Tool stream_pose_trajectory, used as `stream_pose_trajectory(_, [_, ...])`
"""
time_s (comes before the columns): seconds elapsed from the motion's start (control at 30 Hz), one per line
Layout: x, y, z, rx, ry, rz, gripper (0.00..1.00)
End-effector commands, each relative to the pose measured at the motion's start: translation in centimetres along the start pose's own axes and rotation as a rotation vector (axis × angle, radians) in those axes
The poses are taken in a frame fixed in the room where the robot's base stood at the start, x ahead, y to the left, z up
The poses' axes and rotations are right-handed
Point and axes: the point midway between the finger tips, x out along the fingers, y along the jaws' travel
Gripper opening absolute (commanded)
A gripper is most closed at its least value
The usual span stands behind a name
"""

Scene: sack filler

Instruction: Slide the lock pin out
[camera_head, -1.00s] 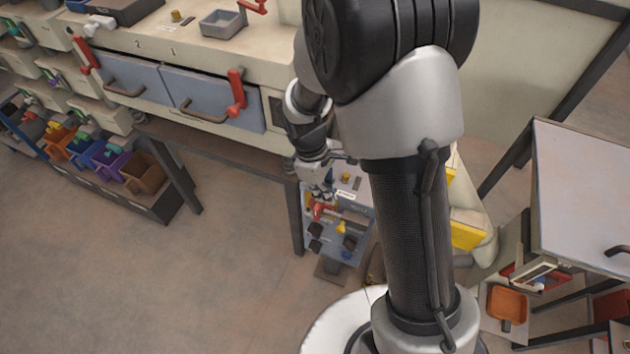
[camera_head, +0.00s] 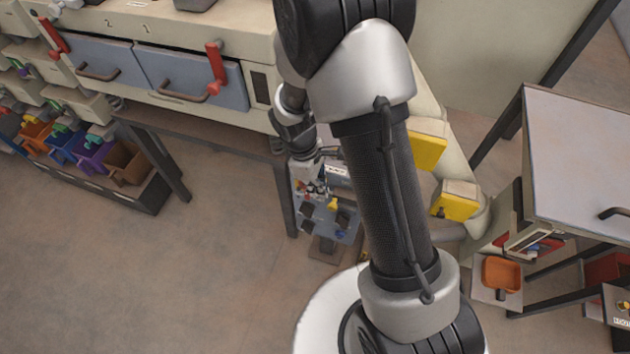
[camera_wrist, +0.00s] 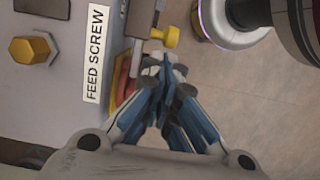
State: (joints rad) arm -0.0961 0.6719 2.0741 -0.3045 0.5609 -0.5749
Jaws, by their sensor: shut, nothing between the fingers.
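My gripper (camera_wrist: 165,72) is shut and empty in the wrist view, its fingertips in front of the edge of the feed screw panel (camera_wrist: 50,100). A yellow knob (camera_wrist: 165,36) on a short grey stem sits just beyond the fingertips, apart from them as far as I can tell. It may be the lock pin. A red and yellow part (camera_wrist: 124,88) is partly hidden behind the fingers. In the head view my gripper (camera_head: 316,186) is small, over the top of the grey unit (camera_head: 328,222), with its contact unclear.
A yellow hex bolt (camera_wrist: 33,50) and a "FEED SCREW" label (camera_wrist: 97,55) are on the panel. The bench with blue drawers (camera_head: 187,78) stands behind, a grey-topped table (camera_head: 580,160) to the right. The floor at lower left is clear.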

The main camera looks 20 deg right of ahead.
Motion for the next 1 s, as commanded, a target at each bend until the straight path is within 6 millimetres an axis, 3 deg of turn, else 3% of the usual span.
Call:
stream_pose_trajectory(0.03, [1.1, 0.0, 0.0, 0.000, -0.001, -0.001, 0.00])
stream_pose_trajectory(0.2, [2.7, 0.0, 0.0, 0.001, 0.000, 0.000, 0.00])
stream_pose_trajectory(0.67, [3.0, 0.0, 0.2, 0.001, 0.000, 0.000, 0.00])
stream_pose_trajectory(0.9, [3.7, 0.0, 3.2, 0.004, -0.001, -0.001, 0.00])
stream_pose_trajectory(1.0, [3.8, 0.0, 3.6, 0.000, 0.000, 0.000, 0.00])
